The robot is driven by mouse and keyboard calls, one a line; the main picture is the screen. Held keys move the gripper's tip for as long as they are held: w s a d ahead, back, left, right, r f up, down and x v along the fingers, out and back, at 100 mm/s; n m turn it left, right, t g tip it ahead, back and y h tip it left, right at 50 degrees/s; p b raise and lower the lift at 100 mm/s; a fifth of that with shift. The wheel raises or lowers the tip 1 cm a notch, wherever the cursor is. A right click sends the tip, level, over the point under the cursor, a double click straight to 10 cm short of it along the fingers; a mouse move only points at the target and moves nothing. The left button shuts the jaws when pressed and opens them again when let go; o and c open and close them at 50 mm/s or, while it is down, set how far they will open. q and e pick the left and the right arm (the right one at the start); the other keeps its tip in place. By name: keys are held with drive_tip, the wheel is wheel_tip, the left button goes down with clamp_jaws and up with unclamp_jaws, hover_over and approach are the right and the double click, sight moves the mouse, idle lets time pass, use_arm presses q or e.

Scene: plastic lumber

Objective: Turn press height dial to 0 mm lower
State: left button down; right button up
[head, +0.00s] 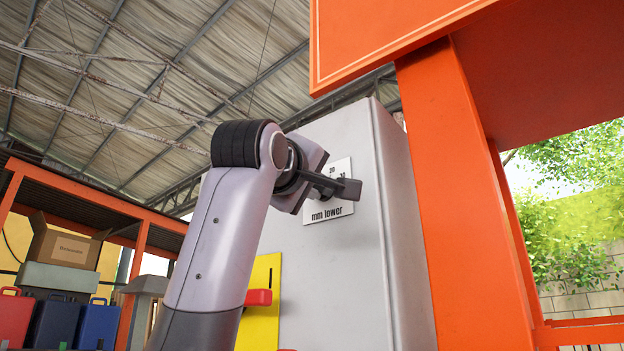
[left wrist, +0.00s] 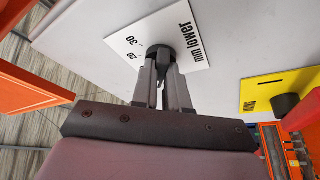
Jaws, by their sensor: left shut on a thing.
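The press height dial is a dark knob (left wrist: 164,58) on a white plate (left wrist: 196,32) marked "mm lower", with 20 and 30 readable in the left wrist view. The plate (head: 329,213) also shows in the head view, on a grey cabinet (head: 380,210), partly hidden by my gripper. My left gripper (left wrist: 165,75) is shut on the dial knob, its fingers pointing at the plate. In the head view the left gripper (head: 340,188) reaches the plate from the left. The 0 mark and the dial's pointer cannot be made out. My right gripper is not in view.
A yellow plate (head: 262,300) with a red handle (head: 258,297) is on the cabinet below the dial. An orange post (head: 450,200) stands right of the cabinet, under an orange beam (head: 390,35). Cases and a cardboard box (head: 66,246) stand far left.

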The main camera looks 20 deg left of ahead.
use_arm(q)
drive_tip(key=shift+d+r+n+g+y, duration=0.1)
drive_tip(key=shift+n+g+y, duration=0.25)
drive_tip(key=shift+n, duration=0.45)
drive_tip(key=shift+n+p, duration=0.3)
drive_tip(key=shift+p, duration=0.05)
drive_tip(key=c, duration=1.1)
unclamp_jaws()
drive_tip(key=shift+c, duration=0.2)
drive_tip(key=shift+s, duration=0.3)
drive_tip(key=s+f+b, duration=0.1)
drive_tip(key=s+b, duration=0.2)
drive_tip(key=s, duration=0.3)
drive_tip(key=shift+s+f, duration=0.2)
drive_tip(key=shift+s, duration=0.05)
